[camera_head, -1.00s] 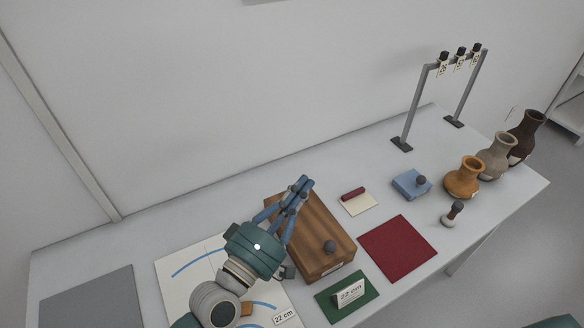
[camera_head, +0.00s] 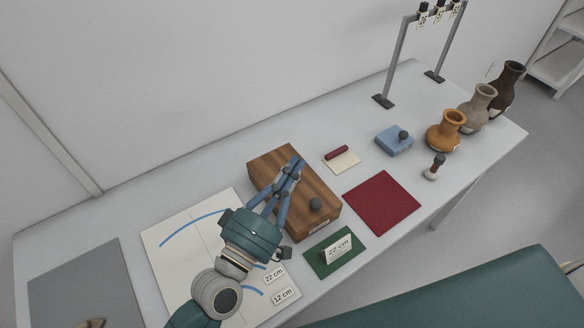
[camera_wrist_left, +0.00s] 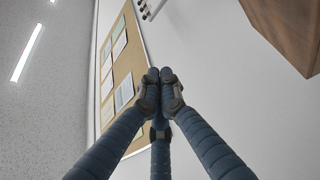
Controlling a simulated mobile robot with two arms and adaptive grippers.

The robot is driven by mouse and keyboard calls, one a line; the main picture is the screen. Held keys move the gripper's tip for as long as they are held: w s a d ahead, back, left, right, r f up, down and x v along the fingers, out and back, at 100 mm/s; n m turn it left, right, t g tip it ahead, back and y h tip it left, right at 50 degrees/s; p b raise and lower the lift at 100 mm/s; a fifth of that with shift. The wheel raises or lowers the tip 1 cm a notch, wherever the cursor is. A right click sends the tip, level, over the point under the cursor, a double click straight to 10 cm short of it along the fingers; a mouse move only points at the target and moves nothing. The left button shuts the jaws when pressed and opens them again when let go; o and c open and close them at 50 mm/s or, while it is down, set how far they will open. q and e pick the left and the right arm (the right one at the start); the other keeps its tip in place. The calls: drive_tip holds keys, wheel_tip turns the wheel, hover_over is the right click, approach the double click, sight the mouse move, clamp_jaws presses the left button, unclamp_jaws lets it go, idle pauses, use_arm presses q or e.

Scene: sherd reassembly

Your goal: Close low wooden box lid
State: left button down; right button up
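The low wooden box (camera_head: 322,226) stands on the table with a small label on its front side. A wooden corner of the box (camera_wrist_left: 290,30) shows at upper right there. My right gripper is out of view.
A green mat (camera_head: 322,262) with a 22 cm card lies in front of the box. A red cloth (camera_head: 382,203), a blue block (camera_head: 393,141) and several vases stand to the right. A white sheet (camera_head: 165,262) with blue arcs lies left.

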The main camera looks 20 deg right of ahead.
use_arm(q)
drive_tip(key=shift+a, duration=0.1)
drive_tip(key=v, duration=1.2)
